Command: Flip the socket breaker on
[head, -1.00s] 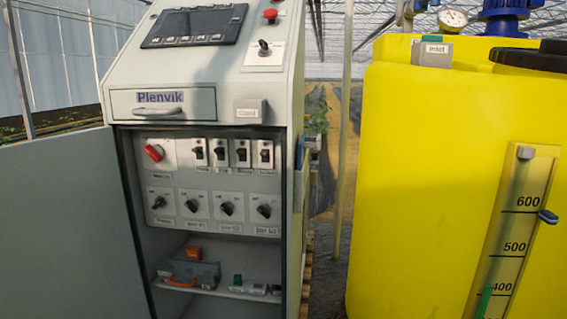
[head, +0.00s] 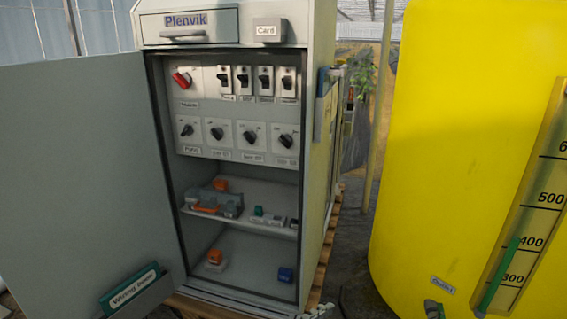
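A row of several small white breakers with black toggles sits in the upper panel of the open grey cabinet (head: 318,130). The leftmost breaker (head: 224,82) and the rightmost breaker (head: 289,84) frame the row. Small labels lie under them, too small to read surely, so I cannot tell which one is the socket breaker. Whether each toggle is up or down is also too small to tell. A red rotary switch (head: 182,78) is left of the row. Neither of my grippers is in view.
The cabinet door (head: 80,170) stands open to the left, with a wiring-book holder (head: 135,290) on it. Black rotary knobs sit below the breakers. A shelf (head: 270,192) holds small parts. A yellow tank (head: 450,130) stands at right; a gap separates it from the cabinet.

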